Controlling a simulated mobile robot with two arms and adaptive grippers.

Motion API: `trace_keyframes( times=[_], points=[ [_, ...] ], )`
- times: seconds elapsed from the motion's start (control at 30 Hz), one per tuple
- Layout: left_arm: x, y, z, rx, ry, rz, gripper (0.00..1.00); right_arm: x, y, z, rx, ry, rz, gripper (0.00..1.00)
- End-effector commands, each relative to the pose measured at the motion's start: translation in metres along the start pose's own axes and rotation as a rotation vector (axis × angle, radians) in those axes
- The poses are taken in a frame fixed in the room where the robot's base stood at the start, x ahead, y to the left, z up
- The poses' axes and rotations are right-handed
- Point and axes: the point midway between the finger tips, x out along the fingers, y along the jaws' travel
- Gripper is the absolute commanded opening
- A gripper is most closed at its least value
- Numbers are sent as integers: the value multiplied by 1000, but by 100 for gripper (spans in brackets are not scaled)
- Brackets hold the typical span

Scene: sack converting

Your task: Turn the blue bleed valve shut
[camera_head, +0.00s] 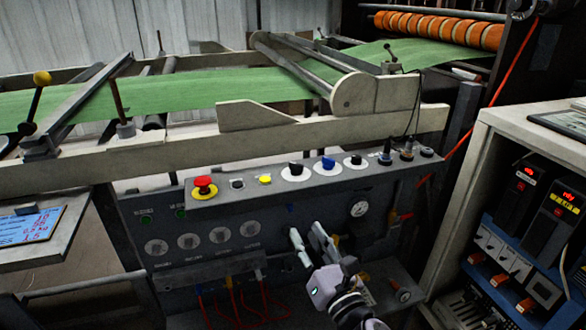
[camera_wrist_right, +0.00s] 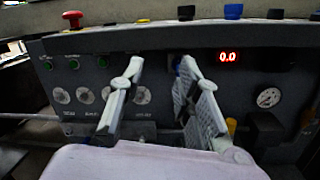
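A small blue part (camera_head: 290,237), probably the bleed valve, shows on the dark front panel below the row of knobs, just left of my right gripper's fingers. My right gripper (camera_head: 306,231) is open in front of the panel, with nothing between its fingers in the head view. In the right wrist view, my right gripper (camera_wrist_right: 160,66) has its fingers spread apart. There, a blue part (camera_wrist_right: 177,64) shows beside the inner edge of the right finger, which partly hides it. I cannot tell whether they touch. My left gripper is not in view.
The panel's top ledge carries a red emergency button (camera_head: 204,187), a blue knob (camera_head: 328,164) and several black knobs. A gauge (camera_head: 359,209) and red hoses (camera_head: 235,300) are nearby. Green sacking (camera_head: 190,91) runs behind. A control cabinet (camera_head: 540,150) stands at right.

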Motion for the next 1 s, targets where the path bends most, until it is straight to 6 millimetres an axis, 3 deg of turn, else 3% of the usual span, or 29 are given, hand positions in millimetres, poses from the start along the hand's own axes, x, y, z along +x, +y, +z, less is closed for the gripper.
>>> trace_keyframes(
  times=[0.03, 0.1, 0.2, 0.27, 0.47, 0.67, 0.9, 1.0],
  points=[
    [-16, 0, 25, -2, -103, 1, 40, -3, -5, 1, -89, 38, -35, 31],
    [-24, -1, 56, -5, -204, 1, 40, -8, -15, -8, -191, 72, -69, 31],
    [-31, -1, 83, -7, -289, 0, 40, -13, -23, -18, -277, 102, -94, 31],
    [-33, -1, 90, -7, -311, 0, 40, -13, -25, -21, -300, 109, -101, 31],
    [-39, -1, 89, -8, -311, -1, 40, 8, -29, -25, -306, 108, -102, 31],
    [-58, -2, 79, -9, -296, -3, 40, 50, -33, -29, -303, 106, -101, 31],
    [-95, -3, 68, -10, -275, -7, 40, 102, -39, -34, -301, 106, -100, 31],
    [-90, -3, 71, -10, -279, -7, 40, 122, -42, -36, -302, 107, -101, 31]
  ],
)
